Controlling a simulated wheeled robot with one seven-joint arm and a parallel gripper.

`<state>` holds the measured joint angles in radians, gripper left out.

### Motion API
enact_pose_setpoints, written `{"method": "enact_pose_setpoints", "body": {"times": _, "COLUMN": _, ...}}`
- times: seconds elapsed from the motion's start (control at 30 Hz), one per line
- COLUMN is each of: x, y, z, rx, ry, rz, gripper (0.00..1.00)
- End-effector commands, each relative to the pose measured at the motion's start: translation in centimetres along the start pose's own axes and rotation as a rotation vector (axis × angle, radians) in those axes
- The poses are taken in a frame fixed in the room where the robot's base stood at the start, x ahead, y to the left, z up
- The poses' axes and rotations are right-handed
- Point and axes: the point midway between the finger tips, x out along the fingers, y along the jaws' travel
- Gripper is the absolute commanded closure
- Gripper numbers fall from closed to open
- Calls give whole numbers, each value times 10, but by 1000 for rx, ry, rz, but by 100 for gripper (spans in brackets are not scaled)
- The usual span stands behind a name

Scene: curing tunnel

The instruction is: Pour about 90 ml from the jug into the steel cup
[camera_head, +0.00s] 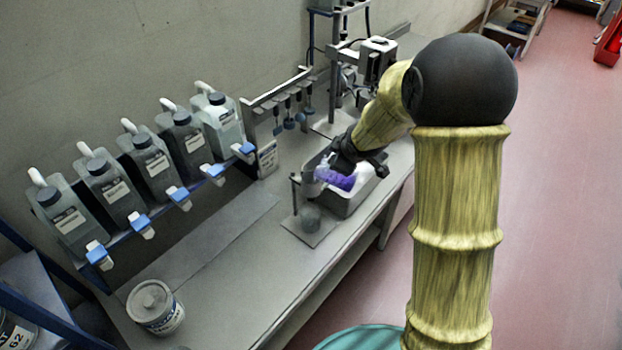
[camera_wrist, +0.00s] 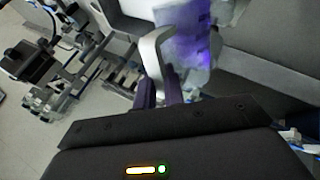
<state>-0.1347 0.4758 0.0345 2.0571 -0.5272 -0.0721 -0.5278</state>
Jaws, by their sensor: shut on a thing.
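The jug is clear with purple liquid in it; it shows in the head view (camera_head: 336,180) and at the top of the wrist view (camera_wrist: 192,40). My gripper (camera_wrist: 160,88) is shut on the jug's pale handle. In the head view my gripper (camera_head: 350,160) holds the jug above the bench, and the jug looks tilted to the left. A small grey, rounded vessel, seemingly the steel cup (camera_head: 311,217), stands on a flat plate just below and left of the jug. I cannot make out a stream or the level inside the cup.
A grey metal tray (camera_head: 349,207) lies under and beside the jug. A thin post (camera_head: 295,190) stands by the cup. Several jerrycans (camera_head: 153,165) sit in a rack at left. A lidded tin (camera_head: 154,304) stands on the bench front. The bench middle (camera_head: 240,255) is clear.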

Motion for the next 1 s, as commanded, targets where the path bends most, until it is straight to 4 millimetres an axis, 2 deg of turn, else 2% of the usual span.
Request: {"method": "enact_pose_setpoints", "body": {"times": 1.0, "x": -1, "y": 0, "z": -10, "rx": -33, "ry": -48, "rz": 2, "gripper": 100}}
